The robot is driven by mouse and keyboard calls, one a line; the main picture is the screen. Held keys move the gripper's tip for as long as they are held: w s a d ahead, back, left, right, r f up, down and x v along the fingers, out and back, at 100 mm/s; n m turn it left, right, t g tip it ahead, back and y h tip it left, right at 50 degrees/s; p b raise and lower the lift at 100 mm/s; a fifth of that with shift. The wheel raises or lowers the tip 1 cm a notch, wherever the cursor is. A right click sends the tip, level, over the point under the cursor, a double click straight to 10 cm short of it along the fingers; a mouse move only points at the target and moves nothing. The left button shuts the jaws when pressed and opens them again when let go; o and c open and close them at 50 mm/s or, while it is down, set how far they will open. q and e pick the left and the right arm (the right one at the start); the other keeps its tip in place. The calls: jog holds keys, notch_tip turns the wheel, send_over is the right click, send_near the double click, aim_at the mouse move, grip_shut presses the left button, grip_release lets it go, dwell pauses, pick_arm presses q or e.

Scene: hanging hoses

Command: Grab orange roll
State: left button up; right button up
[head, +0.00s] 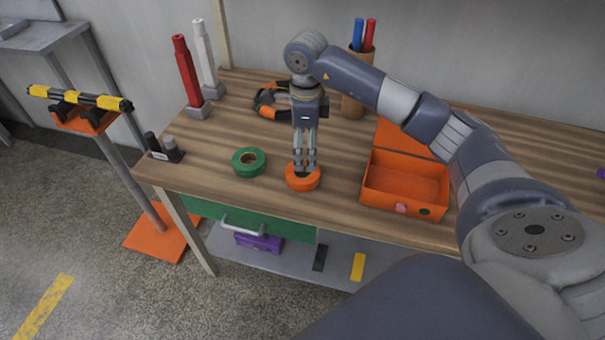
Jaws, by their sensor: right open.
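An orange roll (302,181) lies flat on the wooden workbench, near its front edge. My right gripper (305,168) points straight down over the roll, with its fingertips at the roll's top and partly hiding its centre hole. The gripper is open; I cannot tell whether the fingers touch the roll. My left gripper is not in the head view.
A green roll (248,162) lies left of the orange one. An open orange box (405,186) stands to the right. Headphones (268,101), a pen cup (352,106) and red and white posts (187,72) stand behind.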

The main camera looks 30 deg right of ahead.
aim_at(303, 172)
notch_tip(303, 172, down, 3)
jog(key=shift+f, duration=0.1)
jog(key=shift+w+a+f+p, duration=0.15)
jog(key=shift+f+p, duration=0.3)
jog(key=shift+f, duration=0.9)
jog(key=shift+w+a+f+p, duration=0.15)
jog(key=shift+f+p, duration=0.3)
jog(key=shift+f, duration=0.85)
jog(key=c, duration=1.2)
